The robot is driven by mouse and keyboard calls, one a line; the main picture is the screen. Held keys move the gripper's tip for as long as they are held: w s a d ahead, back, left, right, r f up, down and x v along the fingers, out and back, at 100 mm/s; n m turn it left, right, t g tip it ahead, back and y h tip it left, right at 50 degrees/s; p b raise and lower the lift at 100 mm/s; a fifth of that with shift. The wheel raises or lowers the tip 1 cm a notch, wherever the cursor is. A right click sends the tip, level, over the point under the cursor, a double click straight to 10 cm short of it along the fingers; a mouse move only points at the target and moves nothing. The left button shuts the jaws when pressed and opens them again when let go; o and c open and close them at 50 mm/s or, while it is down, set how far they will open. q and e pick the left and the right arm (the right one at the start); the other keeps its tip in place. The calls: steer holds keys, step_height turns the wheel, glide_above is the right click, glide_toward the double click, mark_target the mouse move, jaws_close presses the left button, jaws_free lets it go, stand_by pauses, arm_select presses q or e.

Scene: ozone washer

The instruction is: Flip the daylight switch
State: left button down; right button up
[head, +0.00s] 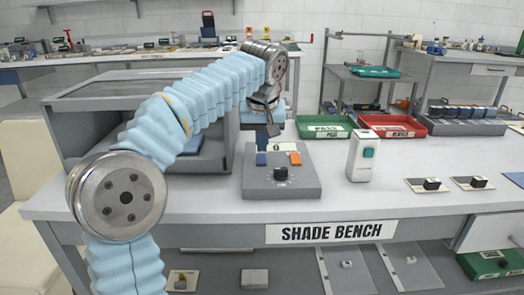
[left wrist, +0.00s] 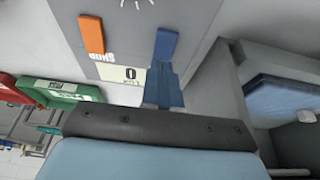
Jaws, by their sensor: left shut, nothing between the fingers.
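A grey control box (head: 258,186) stands on the bench with a black knob (head: 280,174), a blue tab (head: 261,159), an orange tab (head: 295,158) and a small display reading 0 (head: 276,147). Two small black switches (head: 432,184) (head: 475,182) sit on plates at the right; I cannot read which control is the daylight switch. My left gripper (head: 272,130) is shut and empty, above the back of the control box. In the left wrist view its blue fingertips (left wrist: 163,88) point toward the blue tab (left wrist: 167,43); contact cannot be told. The orange tab (left wrist: 91,34) is beside it.
A grey viewing booth (head: 222,150) stands open at the left, partly behind my arm. A white device with a teal button (head: 361,168) is right of the box. Green (head: 322,118) and red (head: 384,119) trays lie behind. The bench front is clear.

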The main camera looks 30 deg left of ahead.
arm_select(q)
steer(key=shift+f, duration=0.75)
